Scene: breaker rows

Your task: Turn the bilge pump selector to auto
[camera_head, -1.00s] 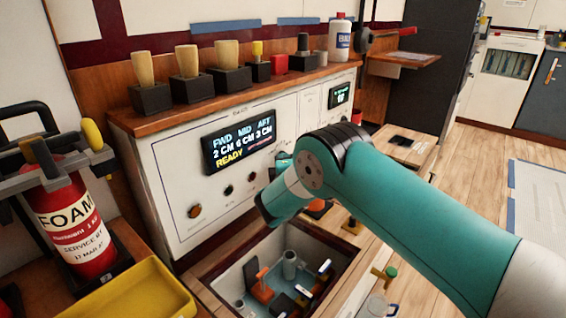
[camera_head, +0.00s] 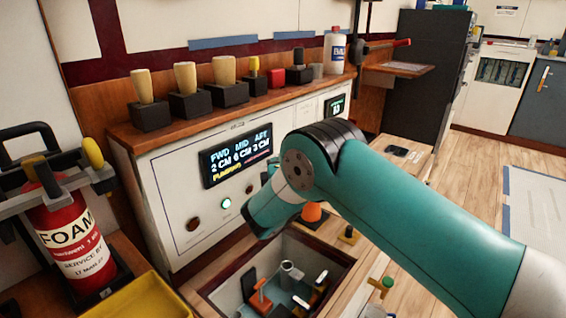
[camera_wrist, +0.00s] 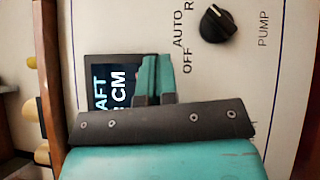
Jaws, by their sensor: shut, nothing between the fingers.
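The selector knob (camera_wrist: 216,24) is black and round with a white pointer mark, on the white panel beside the word PUMP in the wrist view. The labels OFF, AUTO and a cut-off one starting with R stand around it. The white mark is at the knob's upper edge, nearer the R label than OFF. My gripper (camera_wrist: 155,75) is shut and empty, left of and below the knob in the picture, apart from it, in front of the display (camera_wrist: 112,85). In the head view my arm hides most of the gripper and the knob.
The panel display (camera_head: 236,160) and a lit green lamp (camera_head: 226,203) show in the head view. Wooden-handled tools stand on the ledge (camera_head: 150,130). A foam extinguisher (camera_head: 70,230) stands left.

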